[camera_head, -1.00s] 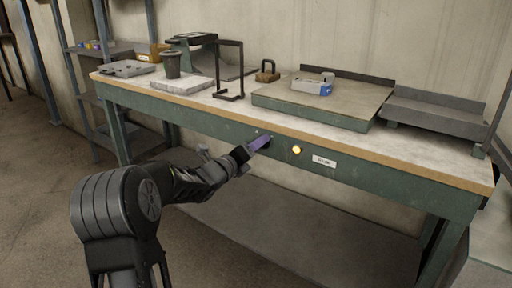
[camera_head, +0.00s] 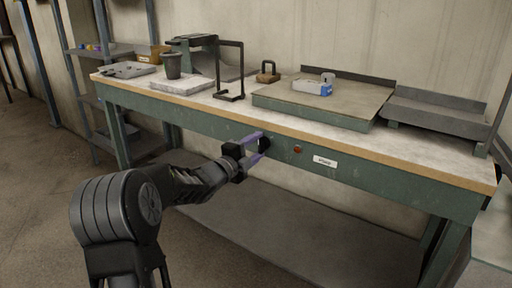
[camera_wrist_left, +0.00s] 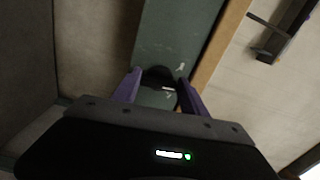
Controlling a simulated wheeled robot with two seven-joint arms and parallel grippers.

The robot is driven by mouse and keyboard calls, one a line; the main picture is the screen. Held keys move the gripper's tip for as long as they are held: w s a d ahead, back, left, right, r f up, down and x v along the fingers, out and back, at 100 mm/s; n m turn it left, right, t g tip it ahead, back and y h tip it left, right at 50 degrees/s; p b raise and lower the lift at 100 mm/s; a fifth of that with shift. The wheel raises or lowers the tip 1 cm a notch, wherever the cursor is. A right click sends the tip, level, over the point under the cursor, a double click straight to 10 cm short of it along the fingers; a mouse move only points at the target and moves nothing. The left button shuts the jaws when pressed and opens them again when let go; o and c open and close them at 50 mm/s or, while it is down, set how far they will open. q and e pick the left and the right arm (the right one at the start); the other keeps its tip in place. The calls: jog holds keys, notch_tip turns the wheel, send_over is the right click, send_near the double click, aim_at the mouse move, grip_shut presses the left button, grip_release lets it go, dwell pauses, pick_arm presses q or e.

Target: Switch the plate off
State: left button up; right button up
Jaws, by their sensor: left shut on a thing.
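A dark round knob (camera_head: 265,144) sits on the green front panel of the workbench, and it also shows in the left wrist view (camera_wrist_left: 158,75). My left gripper (camera_head: 260,147) has its purple fingers on either side of the knob, one above and one below, shut on it. In the left wrist view the gripper (camera_wrist_left: 160,78) has the knob between its fingertips. To the right of the knob is a small indicator light (camera_head: 297,150), dark red and unlit. A white label (camera_head: 325,162) is beside it. My right gripper is not in view.
The space before the panel is clear.

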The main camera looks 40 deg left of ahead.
pick_arm(q)
jog(key=n+p, duration=0.1)
jog(key=n, duration=0.2)
jog(key=shift+f+n, duration=0.1)
jog(key=shift+n, duration=0.3)
jog(key=n+p, duration=0.1)
jog(key=n, duration=0.3)
jog(key=shift+f, duration=0.15)
jog(key=o, duration=1.1)
jog(key=shift+s, duration=0.1)
